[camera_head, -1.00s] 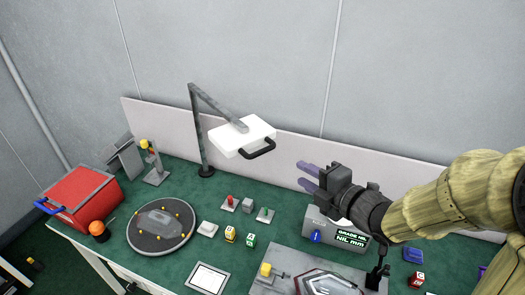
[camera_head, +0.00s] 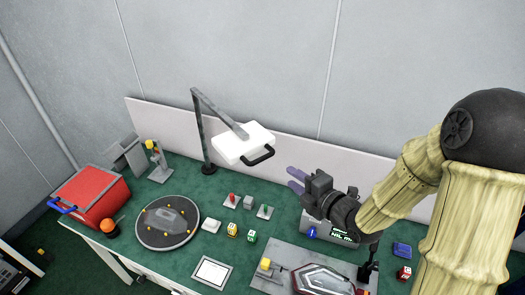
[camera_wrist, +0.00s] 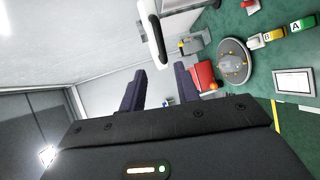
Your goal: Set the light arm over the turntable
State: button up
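The light arm (camera_head: 201,128) is a grey jointed post standing on the green bench, with a white lamp head (camera_head: 238,139) and a black handle (camera_head: 259,156) on its front right side. The head hangs to the right of the turntable. The turntable (camera_head: 152,239) is a dark round disc with several yellow pegs and a grey piece; it also shows in the wrist view (camera_wrist: 234,73). My gripper (camera_head: 294,179) is open and empty, right of the handle and apart from it. In the wrist view its two purple fingers (camera_wrist: 160,90) stand apart; the handle (camera_wrist: 157,42) shows beyond them.
A red box (camera_head: 92,196) with a blue handle sits left of the turntable. Small lettered blocks (camera_head: 232,230), a white-framed panel (camera_head: 211,272) and a grey plate fixture (camera_head: 285,262) occupy the front and middle. The air between my gripper and the handle looks clear.

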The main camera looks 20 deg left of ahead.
aim_at(262, 157)
jog(key=p+x, duration=0.6)
jog(key=x, duration=0.8)
jog(key=shift+w+a+f, duration=0.1)
jog(key=shift+w+a, duration=0.1)
grip_shut()
